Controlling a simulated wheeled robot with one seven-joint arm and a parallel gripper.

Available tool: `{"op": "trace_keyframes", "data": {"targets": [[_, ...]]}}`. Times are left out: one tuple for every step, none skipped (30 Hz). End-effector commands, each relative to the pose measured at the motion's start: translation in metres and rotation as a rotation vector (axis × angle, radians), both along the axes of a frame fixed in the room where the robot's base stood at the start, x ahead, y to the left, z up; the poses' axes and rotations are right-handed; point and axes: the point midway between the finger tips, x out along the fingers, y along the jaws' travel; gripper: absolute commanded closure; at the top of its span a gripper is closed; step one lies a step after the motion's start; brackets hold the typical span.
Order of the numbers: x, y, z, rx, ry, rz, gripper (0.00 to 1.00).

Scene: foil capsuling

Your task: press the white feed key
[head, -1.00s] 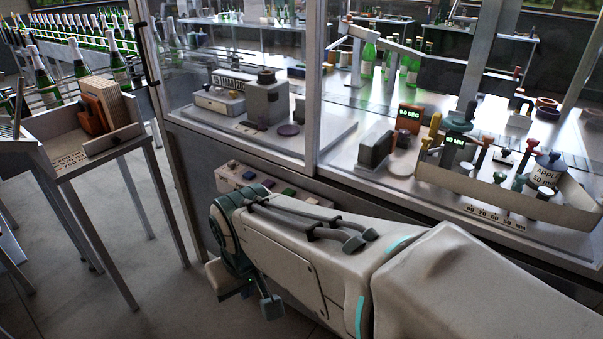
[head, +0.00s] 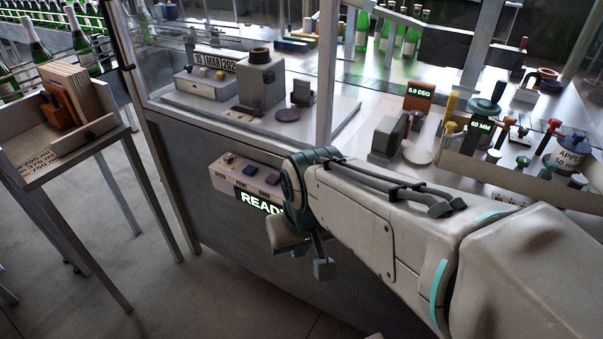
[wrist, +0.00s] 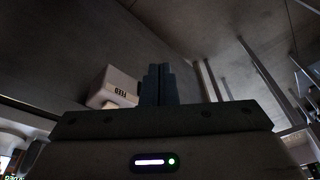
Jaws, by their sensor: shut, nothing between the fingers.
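The white feed key (head: 228,158) is at the left end of a pale control box (head: 225,178) on the cabinet front in the head view. A blue key (head: 250,170) and a purple key (head: 272,179) sit to its right. In the wrist view the box's end (wrist: 118,84) shows with a FEED label (wrist: 122,91); the key itself is hard to make out there. My gripper (wrist: 158,72) is shut and empty, its fingertips beside the box end in that picture. In the head view my arm hides the fingertips, and the wrist is right of the box.
A lit READY display (head: 262,203) is under the box, partly behind my wrist. The cabinet (head: 190,150) has glass panels and a post above.

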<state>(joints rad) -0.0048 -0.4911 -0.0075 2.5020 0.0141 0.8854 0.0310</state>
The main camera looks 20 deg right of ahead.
Motion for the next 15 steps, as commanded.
{"op": "trace_keyframes", "data": {"targets": [[0.003, 0.001, 0.002, 0.031, 0.008, -0.03, 1.0], [0.005, -0.001, 0.003, 0.058, 0.013, -0.061, 1.0], [0.01, -0.001, 0.005, 0.103, 0.021, -0.106, 1.0], [0.014, 0.0, 0.006, 0.145, 0.029, -0.148, 1.0], [0.019, 0.001, 0.008, 0.19, 0.038, -0.196, 1.0], [0.026, 0.002, 0.011, 0.258, 0.049, -0.272, 1.0], [0.033, 0.003, 0.013, 0.312, 0.056, -0.334, 1.0], [0.041, 0.002, 0.015, 0.368, 0.063, -0.403, 1.0], [0.052, 0.0, 0.018, 0.441, 0.07, -0.496, 1.0], [0.06, -0.002, 0.02, 0.493, 0.075, -0.568, 1.0], [0.069, -0.005, 0.023, 0.545, 0.077, -0.643, 1.0], [0.081, -0.011, 0.026, 0.612, 0.078, -0.741, 1.0], [0.09, -0.017, 0.027, 0.661, 0.077, -0.817, 1.0], [0.099, -0.024, 0.029, 0.707, 0.076, -0.895, 1.0], [0.111, -0.034, 0.031, 0.765, 0.07, -0.995, 1.0]]}}
